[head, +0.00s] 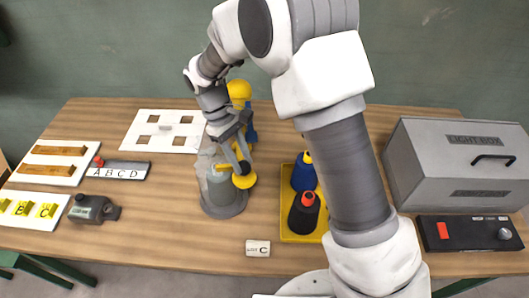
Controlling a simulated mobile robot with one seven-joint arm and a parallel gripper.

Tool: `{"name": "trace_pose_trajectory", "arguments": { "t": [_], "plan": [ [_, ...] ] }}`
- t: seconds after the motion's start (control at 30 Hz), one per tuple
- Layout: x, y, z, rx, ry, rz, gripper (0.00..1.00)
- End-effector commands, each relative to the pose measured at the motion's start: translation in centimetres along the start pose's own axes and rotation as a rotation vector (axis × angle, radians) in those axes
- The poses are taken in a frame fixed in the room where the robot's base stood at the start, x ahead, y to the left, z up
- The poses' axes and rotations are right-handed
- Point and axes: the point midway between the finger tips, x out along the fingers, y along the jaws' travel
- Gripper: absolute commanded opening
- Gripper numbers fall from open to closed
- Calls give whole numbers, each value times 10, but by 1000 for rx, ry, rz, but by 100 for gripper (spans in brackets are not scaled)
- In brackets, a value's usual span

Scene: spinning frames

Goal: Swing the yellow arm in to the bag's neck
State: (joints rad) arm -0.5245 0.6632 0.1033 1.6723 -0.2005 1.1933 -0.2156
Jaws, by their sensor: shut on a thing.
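My gripper (241,166) points down at the middle of the table, over a grey round container (224,203). It is shut on a yellow part (245,181), which looks like the yellow arm, at the right side of the container's top. A pale, crumpled shape (205,160), which looks like the bag, rises from the container just left of my gripper. The bag's neck is partly hidden by my gripper and wrist. I cannot tell whether the yellow part touches the bag.
A yellow knob on a blue stand (240,93) is close behind. A yellow tray (297,238) with dark bottles is at right, partly behind my arm. A grey light box (455,165) is far right; boards lie left.

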Motion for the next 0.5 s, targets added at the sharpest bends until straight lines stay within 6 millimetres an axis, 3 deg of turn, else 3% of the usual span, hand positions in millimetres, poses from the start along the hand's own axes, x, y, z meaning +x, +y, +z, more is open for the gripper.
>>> {"name": "trace_pose_trajectory", "arguments": {
  "t": [0.2, 0.5],
  "plan": [
    [-10, -20, -21, 99, 2, -41, 0],
    [-14, -30, -34, 157, 3, -65, 0]
  ]
}}
